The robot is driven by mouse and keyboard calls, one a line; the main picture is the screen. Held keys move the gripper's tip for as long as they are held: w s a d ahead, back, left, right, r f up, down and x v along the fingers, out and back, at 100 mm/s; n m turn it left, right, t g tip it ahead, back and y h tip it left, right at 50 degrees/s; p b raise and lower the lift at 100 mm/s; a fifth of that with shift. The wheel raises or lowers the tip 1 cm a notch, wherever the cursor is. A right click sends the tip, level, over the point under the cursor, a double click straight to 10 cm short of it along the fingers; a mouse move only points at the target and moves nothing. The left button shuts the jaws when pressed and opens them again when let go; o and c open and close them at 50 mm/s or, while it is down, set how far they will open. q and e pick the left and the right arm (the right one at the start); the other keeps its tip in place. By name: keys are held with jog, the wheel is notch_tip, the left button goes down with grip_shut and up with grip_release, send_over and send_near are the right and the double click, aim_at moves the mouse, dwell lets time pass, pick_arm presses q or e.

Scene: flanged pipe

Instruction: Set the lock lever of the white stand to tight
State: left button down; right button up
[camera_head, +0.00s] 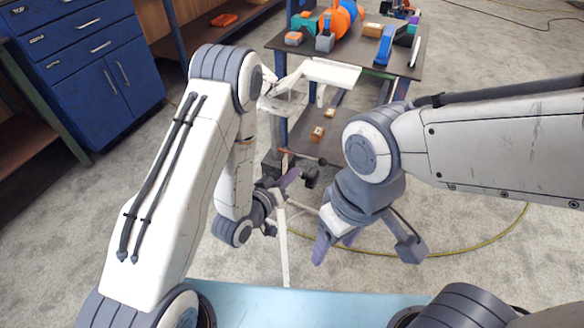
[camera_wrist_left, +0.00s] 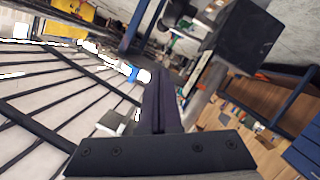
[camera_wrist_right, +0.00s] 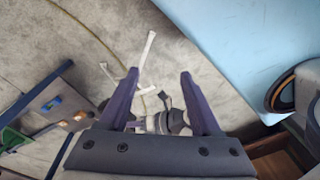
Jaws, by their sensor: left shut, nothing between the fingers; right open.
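The white stand is partly hidden behind my left gripper in the head view; a white leg (camera_head: 283,250) reaches down to the floor. Its legs also show in the right wrist view (camera_wrist_right: 148,48). A thin brownish bar with a dark end (camera_head: 306,158), possibly the lock lever, lies just above my left gripper (camera_head: 296,174). That gripper is shut and empty, its purple fingers together in the left wrist view (camera_wrist_left: 160,78). A dark block (camera_wrist_left: 244,36) is close beside them; I cannot tell whether they touch. My right gripper (camera_head: 335,252) is open and empty, right of the leg, fingers pointing down.
A dark table (camera_head: 408,62) with coloured parts stands at the back. Blue drawers (camera_head: 82,48) are at the back left. A light blue surface (camera_head: 300,303) is at the front edge. A yellow cable (camera_head: 455,252) lies on the grey floor, which is otherwise clear at right.

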jog(key=shift+c, duration=0.3)
jog(key=shift+r, duration=0.1)
jog(key=c, duration=0.5)
grip_shut()
pick_arm(q)
jog(key=s+d+r+m+g+y, duration=0.3)
jog(key=s+d+r+m+g, duration=0.1)
jog(key=s+r+m+g, duration=0.15)
jog(key=s+a+r+m+g+y, duration=0.1)
jog(key=s+r+g, duration=0.3)
jog(key=s, duration=0.6)
jog(key=s+a+r+m+g+y, duration=0.2)
jog(key=s+r, duration=0.3)
jog(key=s, duration=0.5)
jog(key=shift+a+r+g, duration=0.2)
jog(key=shift+a+g, duration=0.65)
